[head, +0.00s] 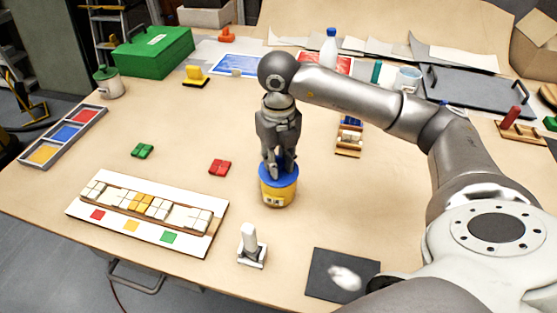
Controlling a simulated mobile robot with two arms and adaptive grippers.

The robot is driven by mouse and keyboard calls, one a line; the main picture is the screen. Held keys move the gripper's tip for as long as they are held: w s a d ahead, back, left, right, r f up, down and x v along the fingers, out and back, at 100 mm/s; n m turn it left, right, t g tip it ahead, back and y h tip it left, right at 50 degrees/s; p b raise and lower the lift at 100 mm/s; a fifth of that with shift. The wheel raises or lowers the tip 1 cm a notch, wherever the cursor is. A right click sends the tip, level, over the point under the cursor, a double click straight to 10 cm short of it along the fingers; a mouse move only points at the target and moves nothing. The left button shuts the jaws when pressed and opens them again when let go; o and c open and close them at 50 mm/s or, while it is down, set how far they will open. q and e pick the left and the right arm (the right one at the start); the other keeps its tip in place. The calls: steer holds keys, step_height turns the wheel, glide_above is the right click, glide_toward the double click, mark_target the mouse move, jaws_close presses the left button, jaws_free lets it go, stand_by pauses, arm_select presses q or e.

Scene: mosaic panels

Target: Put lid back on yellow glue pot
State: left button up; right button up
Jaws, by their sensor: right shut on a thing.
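The yellow glue pot (275,196) stands upright near the middle of the table. A round blue lid (266,177) is at its top, over the mouth. I cannot tell whether it is fully seated or slightly above the rim. My right gripper (278,168) points straight down from above and is shut on the lid. Its fingers hide part of the lid's top. My left gripper is not in view.
A white panel (83,207) with cream and yellow tiles lies front left. A white stamp-like tool (250,244) and a dark mat (318,288) are in front. Red tiles (220,167) lie left of the pot. A small wooden rack (348,141) stands to its right.

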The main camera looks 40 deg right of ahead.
stand_by(0.6)
steer(key=o, duration=0.9)
steer(key=o, duration=0.5)
steer(key=shift+r, duration=0.15)
steer(key=shift+r+p, duration=2.1)
steer(key=shift+r, duration=1.25)
